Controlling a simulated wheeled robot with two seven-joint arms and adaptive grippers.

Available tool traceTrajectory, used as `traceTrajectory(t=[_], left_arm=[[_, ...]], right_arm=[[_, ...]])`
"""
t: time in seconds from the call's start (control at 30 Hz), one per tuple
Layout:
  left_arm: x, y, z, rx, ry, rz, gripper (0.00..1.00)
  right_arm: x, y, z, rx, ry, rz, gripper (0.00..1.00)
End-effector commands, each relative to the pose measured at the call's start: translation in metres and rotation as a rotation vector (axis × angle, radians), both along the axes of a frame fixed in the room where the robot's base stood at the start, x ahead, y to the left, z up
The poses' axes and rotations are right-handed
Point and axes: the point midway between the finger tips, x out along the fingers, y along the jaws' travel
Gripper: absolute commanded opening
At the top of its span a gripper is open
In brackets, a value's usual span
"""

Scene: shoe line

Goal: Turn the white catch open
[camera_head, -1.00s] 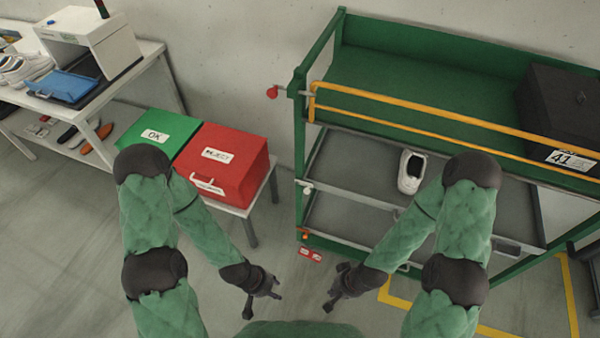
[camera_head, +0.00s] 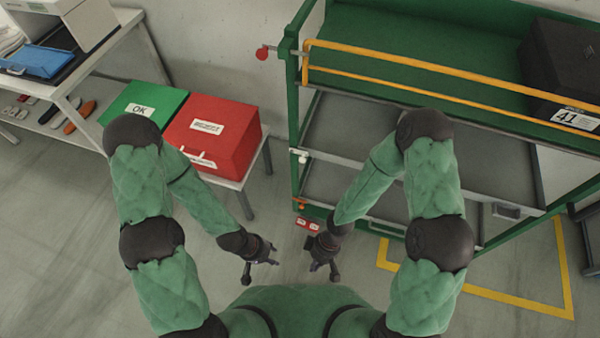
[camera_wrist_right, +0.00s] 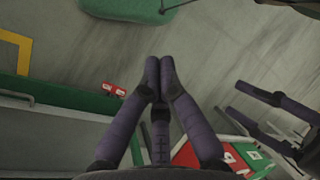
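The white catch (camera_head: 299,157) is a small light piece on the left front post of the green rack (camera_head: 295,110), level with the middle shelf. It looks too small to tell how it is turned. My right gripper (camera_head: 320,265) hangs below and to the right of the catch, apart from it. In the right wrist view its fingers (camera_wrist_right: 159,72) are together, with nothing between them. My left gripper (camera_head: 262,258) is left of the right one and below the catch. Its fingers look apart and empty in the right wrist view (camera_wrist_right: 233,97).
A red knob (camera_head: 262,53) sticks out from the post above, and an orange catch (camera_head: 299,204) sits lower. A red box (camera_head: 225,150) and a green box (camera_head: 135,105) stand left on a low table. A yellow rail (camera_head: 430,70) runs along the rack's top.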

Motion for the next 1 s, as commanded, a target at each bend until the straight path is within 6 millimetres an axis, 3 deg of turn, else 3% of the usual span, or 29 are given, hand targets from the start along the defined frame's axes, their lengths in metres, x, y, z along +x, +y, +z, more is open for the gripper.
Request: traceTrajectory(t=[0.03, 0.17, 0.27, 0.4, 0.47, 0.6, 0.7, 0.83, 1.0], left_arm=[[0.0, 0.0, -0.01, 0.0, 0.0, 0.0, 0.4], [0.0, 0.0, -0.024, 0.0, 0.0, 0.0, 0.4], [0.0, 0.0, -0.034, 0.0, 0.0, 0.0, 0.4], [0.0, 0.0, -0.048, 0.0, 0.0, 0.0, 0.4], [0.0, 0.0, -0.054, 0.0, 0.0, 0.0, 0.4], [0.0, 0.0, -0.067, 0.0, 0.0, 0.0, 0.4], [0.0, 0.0, -0.073, 0.0, 0.0, 0.0, 0.4], [0.0, 0.0, -0.077, 0.0, 0.0, 0.0, 0.4], [0.0, 0.0, -0.078, 0.0, 0.0, 0.0, 0.4]], right_arm=[[0.001, -0.002, -0.013, -0.023, -0.023, 0.158, 0.0], [0.017, -0.018, -0.035, -0.118, -0.093, 0.556, 0.0], [0.047, -0.03, -0.048, -0.227, -0.171, 0.847, 0.0], [0.108, -0.033, -0.055, -0.428, -0.319, 1.224, 0.0], [0.138, -0.026, -0.051, -0.529, -0.396, 1.368, 0.0], [0.202, 0.005, -0.029, -0.772, -0.593, 1.634, 0.0], [0.232, 0.033, -0.008, -0.921, -0.722, 1.752, 0.0], [0.253, 0.061, 0.014, -1.054, -0.841, 1.834, 0.0], [0.261, 0.075, 0.027, -1.119, -0.9, 1.865, 0.0]])
